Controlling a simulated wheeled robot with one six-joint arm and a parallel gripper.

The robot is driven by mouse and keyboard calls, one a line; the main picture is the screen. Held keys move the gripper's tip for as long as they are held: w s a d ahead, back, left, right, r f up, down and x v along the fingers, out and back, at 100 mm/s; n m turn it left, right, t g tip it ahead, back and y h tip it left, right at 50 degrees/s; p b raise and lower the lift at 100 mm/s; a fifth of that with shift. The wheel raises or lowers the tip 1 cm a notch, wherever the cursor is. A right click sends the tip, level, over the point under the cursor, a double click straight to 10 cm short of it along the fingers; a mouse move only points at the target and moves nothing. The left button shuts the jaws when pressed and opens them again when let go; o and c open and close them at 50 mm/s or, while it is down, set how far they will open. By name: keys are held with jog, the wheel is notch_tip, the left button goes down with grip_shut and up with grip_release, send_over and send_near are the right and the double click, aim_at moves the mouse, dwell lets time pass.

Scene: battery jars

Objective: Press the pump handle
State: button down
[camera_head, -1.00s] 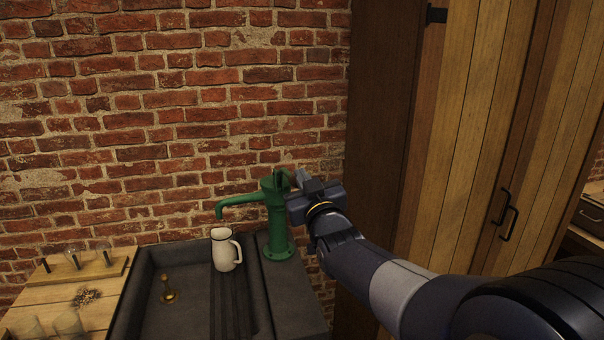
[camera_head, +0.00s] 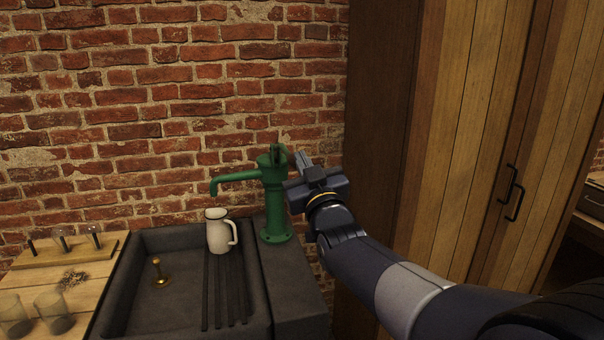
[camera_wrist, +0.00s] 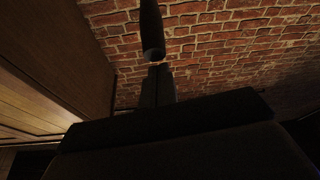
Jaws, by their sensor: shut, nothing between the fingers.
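The green pump (camera_head: 273,205) stands on the dark ledge at the right of the sink, its spout pointing left. The top of its handle (camera_head: 279,153) shows above the pump head; the rest is hard to make out beside my gripper. My gripper (camera_head: 301,160) is shut and empty, just right of the pump head, with its fingers pointing up. In the wrist view, a dark rod with a rounded end (camera_wrist: 152,35), apparently the handle, hangs just above my shut fingertips (camera_wrist: 157,68). I cannot tell whether they touch.
A white jug (camera_head: 218,236) stands in the dark sink (camera_head: 185,295) below the spout. A wooden counter (camera_head: 75,325) with glass jars (camera_head: 53,310) is at the left. A brick wall (camera_head: 150,100) is behind, and a tall wooden cabinet (camera_head: 450,150) is at the right.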

notch_tip(320, 180, down, 19)
jog(key=t+y+b, duration=0.1)
jog(key=t+b, duration=0.2)
jog(key=b, duration=2.4)
jog(key=shift+w+t+y+b, duration=0.3)
jog(key=shift+w+t+y, duration=0.05)
jog(key=shift+t+y, duration=0.05)
jog(key=shift+a+r, duration=0.1)
notch_tip(320, 180, up, 4)
jog(key=s+r+p, duration=0.1)
jog(key=s, duration=0.1)
jog(key=v, duration=1)
jog(key=shift+a+f+n+b, duration=0.2)
jog(key=shift+f+n+b, duration=0.1)
jog(key=shift+f+b, duration=0.1)
